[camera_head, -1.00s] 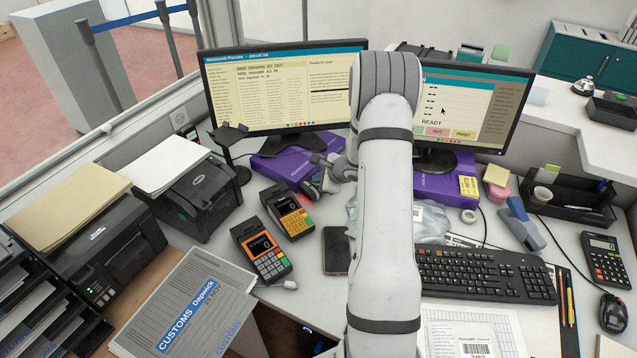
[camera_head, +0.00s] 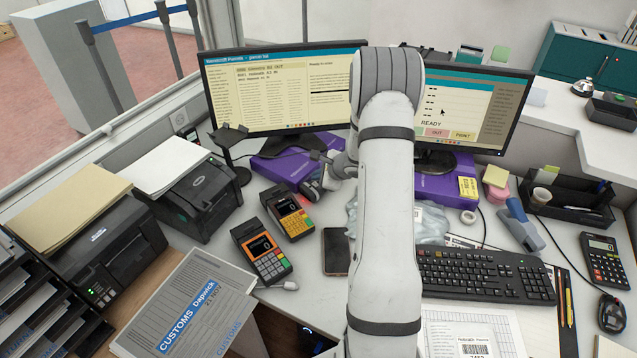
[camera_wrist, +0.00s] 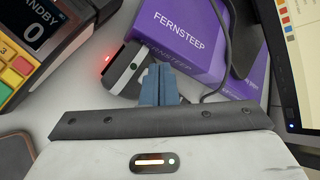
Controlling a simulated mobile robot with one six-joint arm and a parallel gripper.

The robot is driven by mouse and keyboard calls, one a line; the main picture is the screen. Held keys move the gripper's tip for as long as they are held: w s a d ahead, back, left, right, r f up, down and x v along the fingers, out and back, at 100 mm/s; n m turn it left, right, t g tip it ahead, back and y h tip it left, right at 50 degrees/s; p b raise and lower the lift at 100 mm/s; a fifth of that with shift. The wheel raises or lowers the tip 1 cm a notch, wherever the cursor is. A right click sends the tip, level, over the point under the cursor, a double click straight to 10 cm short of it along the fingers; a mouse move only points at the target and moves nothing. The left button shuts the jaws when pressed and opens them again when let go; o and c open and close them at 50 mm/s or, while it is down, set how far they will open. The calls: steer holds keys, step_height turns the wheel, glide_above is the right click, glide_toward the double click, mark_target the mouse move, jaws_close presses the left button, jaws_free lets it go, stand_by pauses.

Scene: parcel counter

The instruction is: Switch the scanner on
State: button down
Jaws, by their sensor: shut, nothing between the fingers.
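The scanner (camera_wrist: 125,71) is a small dark and grey device on the counter, beside a purple FERNSTEEP box (camera_wrist: 200,38). A red glow shows at its left end and a small dark round spot on its grey side. In the head view the scanner (camera_head: 312,190) lies behind the card terminals, partly hidden by my wrist. My gripper (camera_wrist: 159,68) is shut and empty, its blue fingers just right of the scanner's grey part. I cannot tell whether they touch it.
Two card terminals (camera_head: 289,211) stand left of the scanner and a phone (camera_head: 336,251) lies in front. Two monitors (camera_head: 283,88) stand behind. A dark cable (camera_wrist: 222,75) runs right of my fingers. The keyboard (camera_head: 485,275) is to the right.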

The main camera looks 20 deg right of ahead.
step_height(320, 180, up, 5)
steer(key=shift+f+p, duration=0.1)
steer(key=shift+p, duration=1.1)
